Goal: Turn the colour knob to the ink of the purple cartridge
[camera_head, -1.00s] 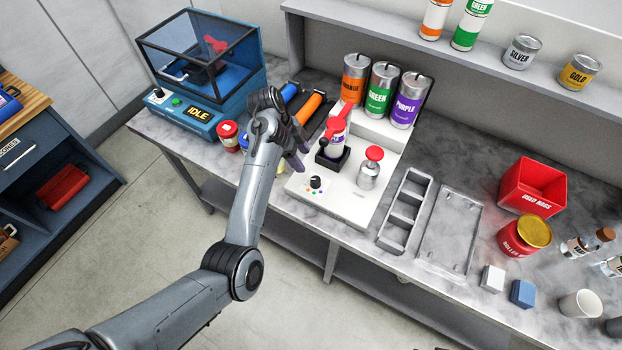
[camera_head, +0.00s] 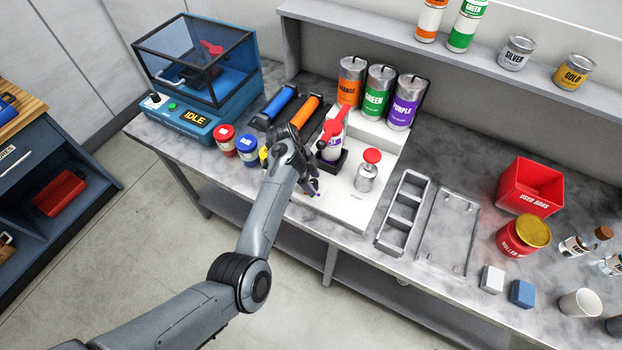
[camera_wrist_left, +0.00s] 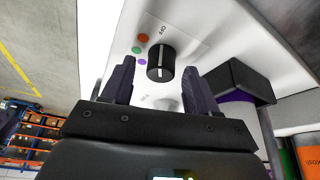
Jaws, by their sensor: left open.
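The black colour knob (camera_wrist_left: 161,62) shows in the left wrist view on a white panel, with orange-red, green and purple dots beside it and an "OFF" mark. A white line on the knob faces toward my gripper's palm side. My left gripper (camera_wrist_left: 159,66) is open, one finger on each side of the knob, with no clear contact. In the head view my left gripper (camera_head: 309,178) hides the knob. The purple cartridge (camera_head: 404,102) stands upright at the back of the white unit, right of the green cartridge (camera_head: 377,92) and orange cartridge (camera_head: 350,82).
A purple-banded bottle with a red lever (camera_head: 333,130) sits in a black holder close to my gripper. A red-topped metal pump (camera_head: 368,170) stands to its right. Ink jars (camera_head: 246,148) and a blue machine reading IDLE (camera_head: 190,118) are left.

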